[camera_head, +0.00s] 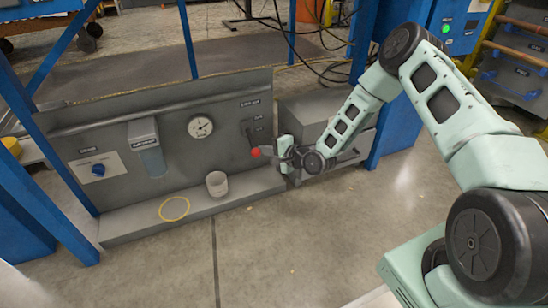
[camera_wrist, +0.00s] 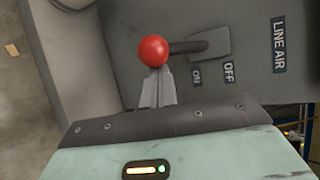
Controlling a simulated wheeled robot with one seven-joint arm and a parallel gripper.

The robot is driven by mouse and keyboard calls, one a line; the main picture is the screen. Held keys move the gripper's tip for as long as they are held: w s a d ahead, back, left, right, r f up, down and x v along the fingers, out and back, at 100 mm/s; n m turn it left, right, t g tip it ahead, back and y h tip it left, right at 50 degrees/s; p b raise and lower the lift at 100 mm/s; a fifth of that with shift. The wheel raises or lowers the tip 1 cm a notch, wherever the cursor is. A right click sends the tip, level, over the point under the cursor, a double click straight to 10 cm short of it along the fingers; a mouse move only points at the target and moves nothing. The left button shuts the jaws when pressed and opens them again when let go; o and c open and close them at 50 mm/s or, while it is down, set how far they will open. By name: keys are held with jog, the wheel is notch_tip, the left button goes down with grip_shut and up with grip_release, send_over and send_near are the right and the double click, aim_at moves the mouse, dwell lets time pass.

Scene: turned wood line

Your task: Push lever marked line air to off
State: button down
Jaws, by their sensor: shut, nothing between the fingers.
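The line air lever has a red ball knob (camera_head: 256,152) on a dark arm and juts from the right part of the grey panel, below its label. In the wrist view the knob (camera_wrist: 152,51) and its arm reach left from a grey mount (camera_wrist: 212,43). The ON mark (camera_wrist: 196,76) is on the knob's side and the OFF mark (camera_wrist: 229,72) is farther from it, towards the LINE AIR label (camera_wrist: 279,45). My gripper (camera_head: 267,151) is shut and empty, just right of the knob. Its fingertips (camera_wrist: 157,75) overlap the knob's edge; contact cannot be told.
The panel (camera_head: 100,125) also bears a round gauge (camera_head: 200,127), a filter bowl (camera_head: 152,160) and a blue knob (camera_head: 98,170). A white cup (camera_head: 217,184) and a yellow ring (camera_head: 174,208) are on its ledge. A grey box (camera_head: 310,112) stands close behind my gripper.

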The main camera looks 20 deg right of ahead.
jog(key=shift+w+a, duration=0.1)
jog(key=shift+w, duration=0.1)
jog(key=shift+r+p, duration=0.15)
jog(key=shift+p, duration=0.15)
jog(key=shift+s+r+g+p, duration=0.2)
jog(key=shift+g+p, duration=0.2)
jog(key=shift+p, duration=0.2)
